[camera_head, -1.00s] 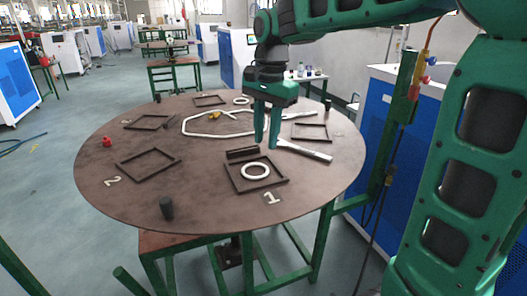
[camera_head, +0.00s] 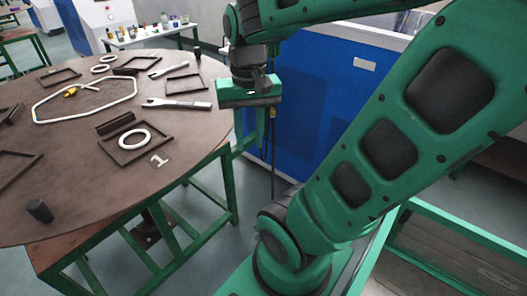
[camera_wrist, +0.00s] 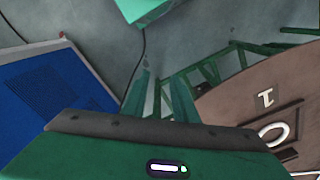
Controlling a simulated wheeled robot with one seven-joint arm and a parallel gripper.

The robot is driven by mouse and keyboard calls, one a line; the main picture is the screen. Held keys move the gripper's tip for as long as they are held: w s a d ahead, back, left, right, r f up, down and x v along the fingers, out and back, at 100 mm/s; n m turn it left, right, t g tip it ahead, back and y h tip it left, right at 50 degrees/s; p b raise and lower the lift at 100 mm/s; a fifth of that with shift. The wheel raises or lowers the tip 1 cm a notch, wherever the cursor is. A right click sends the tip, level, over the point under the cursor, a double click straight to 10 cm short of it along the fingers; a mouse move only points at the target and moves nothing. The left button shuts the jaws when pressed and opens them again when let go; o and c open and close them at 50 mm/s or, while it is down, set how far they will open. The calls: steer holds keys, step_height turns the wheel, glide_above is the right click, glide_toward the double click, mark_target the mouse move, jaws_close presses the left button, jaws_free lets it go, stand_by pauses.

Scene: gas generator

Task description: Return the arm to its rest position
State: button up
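My gripper (camera_head: 252,140) hangs fingers-down just past the right edge of the round brown table (camera_head: 90,165), in front of a blue cabinet. In the wrist view its two green fingers (camera_wrist: 161,92) stand apart with nothing between them, so it is open and empty. My arm is still bent out beside the table. The wrist view shows the table edge to the right of the fingers and floor beyond them.
A blue and white cabinet (camera_head: 325,100) stands close behind my gripper. On the table lie a white ring (camera_head: 134,139) in a dark square frame, wrenches (camera_head: 176,104), and a black cylinder (camera_head: 39,211). Green table legs (camera_head: 215,205) stand below.

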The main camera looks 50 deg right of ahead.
steer(key=s+f+n, duration=0.1)
steer(key=s+f, duration=0.2)
steer(key=s, duration=0.2)
steer(key=shift+d, duration=0.45)
steer(key=shift+w+f, duration=0.25)
steer(key=shift+w, duration=0.35)
